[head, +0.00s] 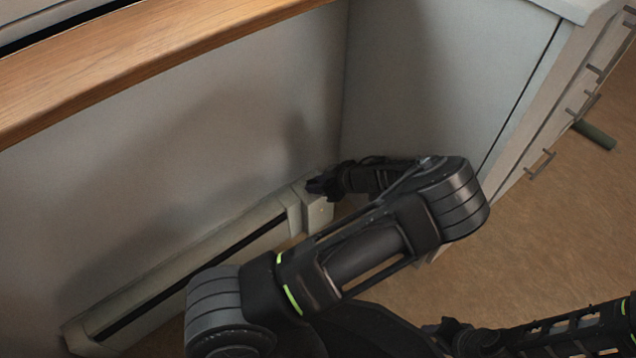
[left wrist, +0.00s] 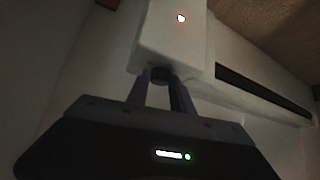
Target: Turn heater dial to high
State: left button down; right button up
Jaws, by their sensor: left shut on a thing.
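The heater (head: 200,262) is a long, low pale baseboard unit along the foot of the wall, with a dark slot along its length. Its end box (head: 318,208) is at the right end. My left gripper (head: 322,185) is at the top of that end box. In the left wrist view the left gripper (left wrist: 160,90) is shut on a small dark dial (left wrist: 160,76) at the end box's edge. My right gripper does not show clearly.
A wooden ledge (head: 150,60) runs above the heater along the wall. A pale cabinet (head: 430,80) stands close at the right, with drawer handles on its side. The brown floor (head: 540,240) is open at the right.

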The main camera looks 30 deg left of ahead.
pick_arm(q)
jog(key=shift+m, duration=0.3)
jog(key=m+t, duration=0.1)
jog(key=m, duration=0.1)
jog(key=s+m+t+p, duration=0.1)
jog(key=m+t, duration=0.1)
jog(key=shift+a+h, duration=0.15)
jog(key=shift+h, duration=0.25)
jog(key=m+t, duration=0.1)
jog(key=m+t+h, duration=0.1)
jog(key=shift+s+a+r+m+p, duration=0.1)
jog(key=shift+s+a+m+p, duration=0.05)
jog(key=shift+m+p, duration=0.25)
jog(key=m+t+h+p, duration=0.1)
jog(key=m+h+p, duration=0.1)
jog(key=m, duration=0.1)
jog(key=shift+s+a+r+t, duration=0.15)
jog(key=shift+a+t, duration=0.1)
jog(key=shift+t, duration=0.15)
jog(key=shift+f+m+t+h+p, duration=0.2)
jog(key=shift+m+t+h+p, duration=0.25)
jog(key=shift+m+p, duration=0.3)
jog(key=c, duration=1.1)
grip_release()
